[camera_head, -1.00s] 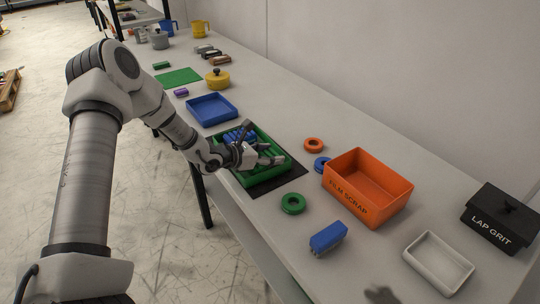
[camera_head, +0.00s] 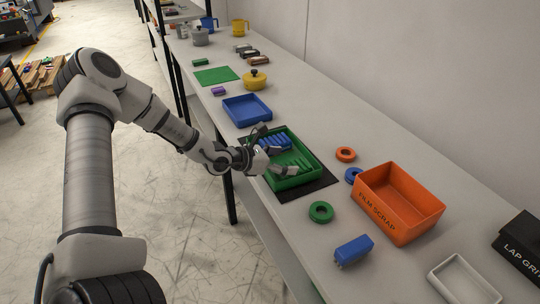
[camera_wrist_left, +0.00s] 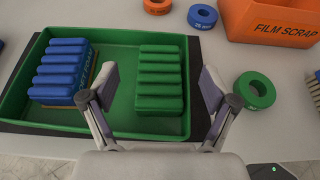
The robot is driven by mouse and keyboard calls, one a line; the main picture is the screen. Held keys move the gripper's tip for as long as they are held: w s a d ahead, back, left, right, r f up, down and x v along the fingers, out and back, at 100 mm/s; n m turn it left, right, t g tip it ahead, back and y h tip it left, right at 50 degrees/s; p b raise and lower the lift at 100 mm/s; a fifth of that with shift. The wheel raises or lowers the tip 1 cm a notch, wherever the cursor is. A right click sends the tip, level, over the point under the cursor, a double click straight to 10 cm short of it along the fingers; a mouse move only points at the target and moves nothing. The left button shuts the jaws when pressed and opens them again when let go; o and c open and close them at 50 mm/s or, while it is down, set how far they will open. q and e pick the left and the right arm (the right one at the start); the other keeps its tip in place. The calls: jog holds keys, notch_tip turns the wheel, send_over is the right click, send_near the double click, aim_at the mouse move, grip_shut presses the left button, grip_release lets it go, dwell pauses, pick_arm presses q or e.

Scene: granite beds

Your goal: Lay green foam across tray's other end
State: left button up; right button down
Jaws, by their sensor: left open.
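The green tray (camera_head: 312,158) stands on a dark mat and also fills much of the left wrist view (camera_wrist_left: 110,38). The ribbed green foam (camera_wrist_left: 160,78) lies flat across the tray's right end in that view, and shows partly behind my fingers in the head view (camera_head: 300,162). Ribbed blue foam (camera_wrist_left: 62,70) lies across the opposite end, with an orange-brown edge showing beside it. My left gripper (camera_wrist_left: 158,84) is open, its fingers apart on either side of the green foam, with no visible contact. It reaches over the tray's near side in the head view (camera_head: 278,152). My right gripper is out of view.
An orange FILM SCRAP bin (camera_head: 400,205), a green ring (camera_head: 321,212), a blue ring and an orange ring (camera_head: 346,154) stand right of the tray. A blue tray (camera_head: 247,110) stands beyond, with bare bench between.

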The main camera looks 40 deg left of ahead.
pick_arm(q)
jog(key=p+v, duration=0.4)
jog(key=v, duration=0.1)
jog(key=shift+w+r, duration=0.15)
jog(key=shift+r, duration=0.3)
jog(key=shift+s+f, duration=0.2)
jog(key=shift+s, duration=0.05)
